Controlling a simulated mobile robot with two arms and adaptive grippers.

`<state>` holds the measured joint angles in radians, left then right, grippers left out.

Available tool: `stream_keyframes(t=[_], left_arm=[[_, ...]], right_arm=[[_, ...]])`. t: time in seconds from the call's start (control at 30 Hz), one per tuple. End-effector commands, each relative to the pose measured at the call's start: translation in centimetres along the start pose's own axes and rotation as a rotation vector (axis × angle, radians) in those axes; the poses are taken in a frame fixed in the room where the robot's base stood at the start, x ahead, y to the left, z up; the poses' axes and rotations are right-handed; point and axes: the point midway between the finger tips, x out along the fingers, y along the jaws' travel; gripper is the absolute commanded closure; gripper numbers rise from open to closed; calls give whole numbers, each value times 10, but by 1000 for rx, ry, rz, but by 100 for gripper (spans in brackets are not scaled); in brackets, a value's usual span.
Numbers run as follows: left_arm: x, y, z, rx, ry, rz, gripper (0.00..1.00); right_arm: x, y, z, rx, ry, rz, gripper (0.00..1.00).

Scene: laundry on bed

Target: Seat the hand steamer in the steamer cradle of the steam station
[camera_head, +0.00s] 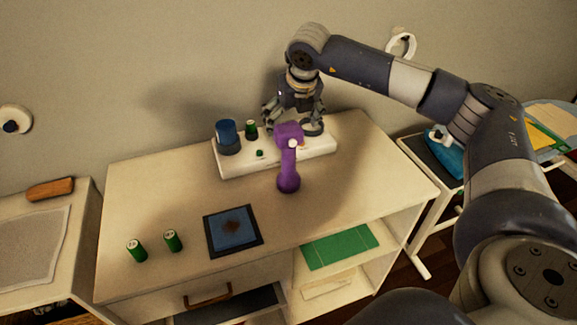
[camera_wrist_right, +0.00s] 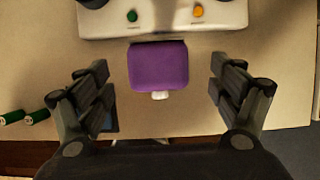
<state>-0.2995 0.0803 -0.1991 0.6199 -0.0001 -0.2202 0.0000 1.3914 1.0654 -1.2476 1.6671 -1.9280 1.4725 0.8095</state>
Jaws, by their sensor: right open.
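The purple hand steamer (camera_head: 289,178) stands apparently upright on the cabinet top, in front of the white steam station (camera_head: 236,168). Its head also shows in the right wrist view (camera_wrist_right: 158,66), with a small white knob; the handle is hidden below it there. The station (camera_wrist_right: 165,14) carries a dark ring-like holder (camera_head: 313,128) at its right end, which looks like the cradle; it is partly hidden by my gripper. My right gripper (camera_head: 294,117) is open, pointing down above the steamer, whose head lies between the spread fingers without visible contact. My left gripper is out of view.
The station also holds a blue tank (camera_head: 227,135) and a green cylinder (camera_head: 251,129). The top right of the cabinet (camera_head: 375,165) is clear. A wall stands close behind.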

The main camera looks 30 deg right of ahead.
Motion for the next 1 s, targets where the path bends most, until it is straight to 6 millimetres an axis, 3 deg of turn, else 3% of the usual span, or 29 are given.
stream_keyframes(t=[0.1,0.3,0.53,0.9,1.0], left_arm=[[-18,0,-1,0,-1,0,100],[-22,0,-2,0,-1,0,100],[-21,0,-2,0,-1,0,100],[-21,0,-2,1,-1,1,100],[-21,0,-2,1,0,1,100]], right_arm=[[14,2,0,-1,4,-1,14],[38,1,-1,0,3,-1,14],[41,2,-1,-1,1,1,14],[40,2,-2,0,1,0,96],[40,2,0,0,-2,1,100]])
